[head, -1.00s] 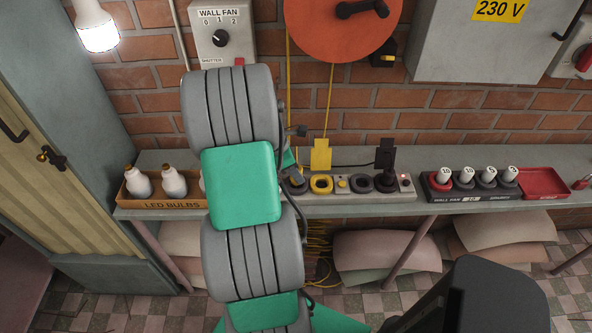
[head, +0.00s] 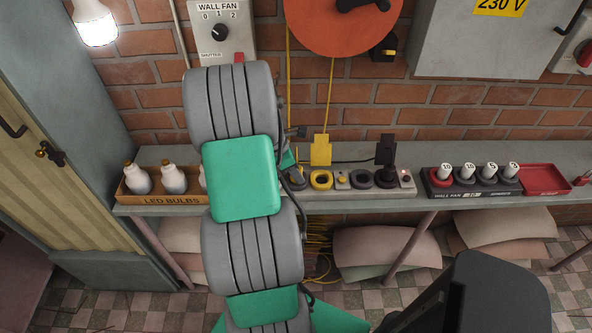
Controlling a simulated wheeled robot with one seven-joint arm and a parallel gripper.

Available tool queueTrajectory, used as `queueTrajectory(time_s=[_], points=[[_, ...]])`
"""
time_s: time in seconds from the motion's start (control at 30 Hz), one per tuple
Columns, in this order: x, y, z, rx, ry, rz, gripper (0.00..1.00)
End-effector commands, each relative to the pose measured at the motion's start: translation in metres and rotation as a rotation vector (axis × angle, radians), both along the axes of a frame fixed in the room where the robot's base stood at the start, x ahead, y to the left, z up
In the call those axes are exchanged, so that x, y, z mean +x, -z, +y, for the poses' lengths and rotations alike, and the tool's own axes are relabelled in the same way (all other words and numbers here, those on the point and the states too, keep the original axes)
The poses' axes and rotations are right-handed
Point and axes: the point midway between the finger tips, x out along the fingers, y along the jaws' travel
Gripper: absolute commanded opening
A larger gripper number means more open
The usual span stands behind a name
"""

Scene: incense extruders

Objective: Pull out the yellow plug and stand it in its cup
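A yellow block (head: 321,150) stands at the back of the bench, just behind a yellow ring (head: 320,180) on the power strip (head: 404,196). A yellow cord runs down to the block from above. I cannot tell whether this block is the yellow plug or a part beside it. The yellow ring shows a dark middle. No cup for the plug can be told apart for sure. My arm covers the left part of the strip. My gripper is mostly hidden behind the arm, near the strip's left end, and its fingertips cannot be made out.
A black plug (head: 386,179) stands in the strip's right part. A box of bulbs (head: 163,199) is at left. An orange reel (head: 335,22) hangs on the wall.

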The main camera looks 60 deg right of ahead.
Motion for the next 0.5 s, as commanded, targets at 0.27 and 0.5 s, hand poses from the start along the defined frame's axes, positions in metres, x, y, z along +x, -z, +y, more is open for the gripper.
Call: queueTrajectory(time_s=[0.27, 0.5], points=[[0.0, -0.0004, -0.0001, 0.0, 0.0, 0.0, 0.56], [0.0, -0.0003, 0.0, 0.0, 0.0, 0.0, 0.58]])
